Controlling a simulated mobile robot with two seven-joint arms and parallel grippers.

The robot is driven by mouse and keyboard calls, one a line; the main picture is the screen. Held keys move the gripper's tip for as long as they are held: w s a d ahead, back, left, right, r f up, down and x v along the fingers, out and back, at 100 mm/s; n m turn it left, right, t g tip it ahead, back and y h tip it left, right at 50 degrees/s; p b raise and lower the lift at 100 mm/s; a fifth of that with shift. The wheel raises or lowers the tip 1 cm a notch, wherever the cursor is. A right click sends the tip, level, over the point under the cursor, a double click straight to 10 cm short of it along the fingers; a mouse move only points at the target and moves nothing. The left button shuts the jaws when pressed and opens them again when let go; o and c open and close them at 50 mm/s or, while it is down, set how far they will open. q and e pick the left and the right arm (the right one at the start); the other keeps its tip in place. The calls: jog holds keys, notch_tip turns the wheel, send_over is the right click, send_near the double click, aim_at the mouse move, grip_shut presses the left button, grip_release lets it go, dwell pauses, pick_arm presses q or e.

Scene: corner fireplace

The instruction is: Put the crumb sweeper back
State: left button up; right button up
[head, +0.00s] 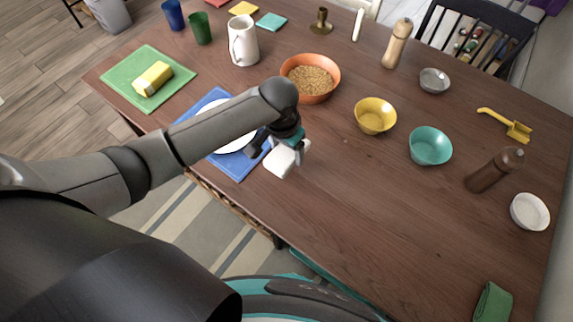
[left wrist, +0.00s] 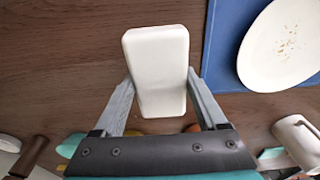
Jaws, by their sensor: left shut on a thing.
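The crumb sweeper, a white rounded block (head: 284,162), is at the table's near edge, just right of the blue mat. My left gripper (head: 287,146) points down and is shut on it. In the left wrist view the sweeper (left wrist: 157,60) sits between the two grey fingers, its far part sticking out beyond them. I cannot tell whether it touches the table. My right gripper is not in view.
The blue mat (head: 247,171) holds a white plate (left wrist: 278,45) with crumbs, partly behind my left arm. An orange bowl (head: 322,92) of food, a yellow bowl (head: 375,117) and a teal bowl (head: 430,146) stand beyond. A yellow brush-like tool (head: 516,130) lies right.

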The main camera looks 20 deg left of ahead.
aim_at(287, 162)
pick_arm(q)
notch_tip(287, 162, down, 5)
jog(key=shift+f+b, duration=0.2)
jog(key=shift+b, duration=0.55)
jog(key=shift+f, duration=0.4)
jog(key=shift+f, duration=0.2)
jog(key=o, duration=1.2)
jog(key=shift+o, duration=0.2)
jog(key=shift+r, duration=0.1)
